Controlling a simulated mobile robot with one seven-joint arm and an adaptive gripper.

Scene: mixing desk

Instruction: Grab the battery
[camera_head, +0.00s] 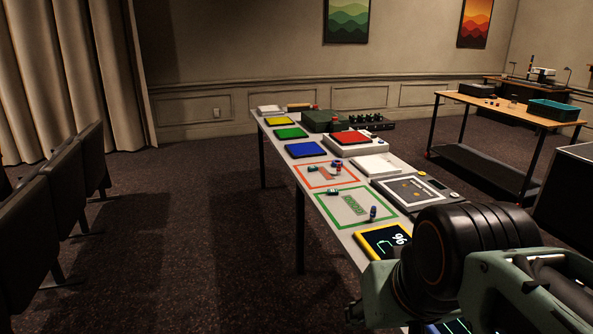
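A long grey table (286,151) runs away from me. My arm covers the lower right and hides the near end of the table. My gripper's fingers are not visible.
A screen with a yellow frame (383,241) lies near my arm. A device with a grey panel (416,191), a red pad (352,137), and blue (305,149), green and yellow pads are on the table. Dark chairs (60,180) stand left; the carpet between is clear.

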